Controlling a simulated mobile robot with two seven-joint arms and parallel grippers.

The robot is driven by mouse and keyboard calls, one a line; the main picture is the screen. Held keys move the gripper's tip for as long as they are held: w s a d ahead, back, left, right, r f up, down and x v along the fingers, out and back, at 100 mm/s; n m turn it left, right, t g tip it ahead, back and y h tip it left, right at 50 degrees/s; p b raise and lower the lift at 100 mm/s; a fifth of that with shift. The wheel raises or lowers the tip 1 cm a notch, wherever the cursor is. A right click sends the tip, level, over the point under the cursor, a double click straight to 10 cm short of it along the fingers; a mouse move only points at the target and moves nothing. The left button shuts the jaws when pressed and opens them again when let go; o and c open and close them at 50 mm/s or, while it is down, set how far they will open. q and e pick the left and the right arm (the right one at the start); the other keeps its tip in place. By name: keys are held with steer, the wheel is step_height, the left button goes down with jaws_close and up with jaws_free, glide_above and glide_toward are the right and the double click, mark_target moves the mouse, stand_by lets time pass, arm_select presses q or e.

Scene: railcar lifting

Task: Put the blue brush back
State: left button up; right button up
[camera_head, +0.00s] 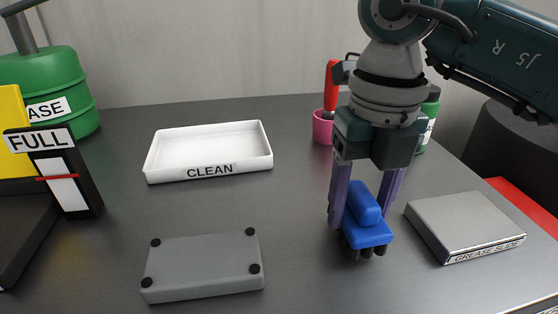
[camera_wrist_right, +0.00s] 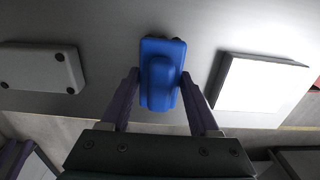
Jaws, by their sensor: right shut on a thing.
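The blue brush (camera_head: 367,235) has a raised handle block and dark bristles pointing down. My right gripper (camera_head: 363,215) comes from above and is shut on the brush, one purple finger on each side. In the right wrist view the brush (camera_wrist_right: 160,75) sits between the fingertips. I cannot tell whether the bristles touch the table. My left gripper is out of the head view; a purple part at the lower left of the right wrist view looks like its finger (camera_wrist_right: 14,158), with its jaws hidden. A white tray (camera_head: 208,174) marked CLEAN stands empty at the back.
A grey block (camera_head: 203,268) with black corner studs lies left of the brush. A GREASE SLIDE plate (camera_head: 465,222) lies to its right. A pink cup (camera_head: 322,128) and green bottle (camera_head: 430,120) stand behind. A FULL gauge (camera_head: 65,180) and green container (camera_head: 45,90) are left.

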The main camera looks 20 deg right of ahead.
steer(key=shift+f, duration=0.7)
steer(key=shift+f, duration=0.25)
steer(key=o, duration=1.5)
steer(key=shift+r, duration=0.1)
steer(key=shift+c, duration=0.2)
